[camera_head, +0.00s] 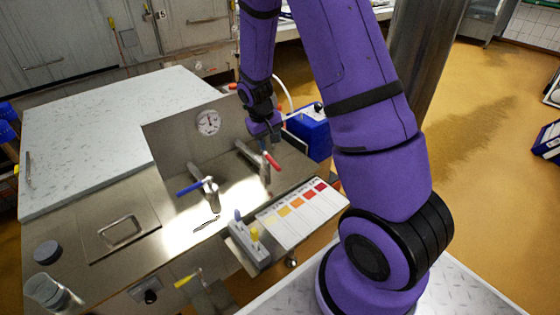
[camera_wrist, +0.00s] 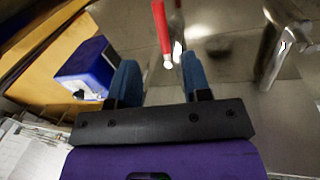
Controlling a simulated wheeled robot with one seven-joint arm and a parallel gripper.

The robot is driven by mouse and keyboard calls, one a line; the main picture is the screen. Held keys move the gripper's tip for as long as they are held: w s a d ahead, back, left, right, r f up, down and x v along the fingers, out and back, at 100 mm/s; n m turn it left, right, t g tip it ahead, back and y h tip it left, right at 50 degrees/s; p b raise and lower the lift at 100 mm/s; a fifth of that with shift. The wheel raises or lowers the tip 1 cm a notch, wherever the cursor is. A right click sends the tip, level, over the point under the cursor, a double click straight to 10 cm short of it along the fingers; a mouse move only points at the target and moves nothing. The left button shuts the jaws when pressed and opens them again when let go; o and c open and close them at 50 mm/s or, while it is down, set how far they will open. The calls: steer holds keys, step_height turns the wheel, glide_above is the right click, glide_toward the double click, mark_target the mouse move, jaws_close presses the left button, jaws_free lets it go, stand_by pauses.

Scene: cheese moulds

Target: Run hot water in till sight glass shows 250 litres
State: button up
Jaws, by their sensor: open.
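The red lever (camera_head: 272,161) sits on a metal tap on the steel worktop, right of the tap with the blue lever (camera_head: 189,188). In the wrist view the red lever (camera_wrist: 161,28) points toward me, its pale tip between my fingertips and apart from both. My gripper (camera_wrist: 159,62) is open and empty, with blue fingers. In the head view my gripper (camera_head: 268,138) is just behind the red lever, partly hidden by my arm. A round dial gauge (camera_head: 208,122) is on the upright steel panel. I cannot make out a sight glass or its level.
A colour chart (camera_head: 303,213) and a small grey box (camera_head: 248,245) with blue and yellow knobs are at the worktop's front. A blue container (camera_head: 312,134) stands behind my gripper. A clear beaker (camera_head: 50,292) is at lower left. A pale slab (camera_head: 100,135) covers the left.

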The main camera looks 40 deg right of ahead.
mark_target(275, 164)
steer(key=f, duration=0.3)
steer(key=d+f, duration=0.1)
steer(key=f, duration=0.2)
steer(key=d+f, duration=0.1)
steer(key=f, duration=0.3)
steer(key=shift+s, duration=0.1)
jaws_close()
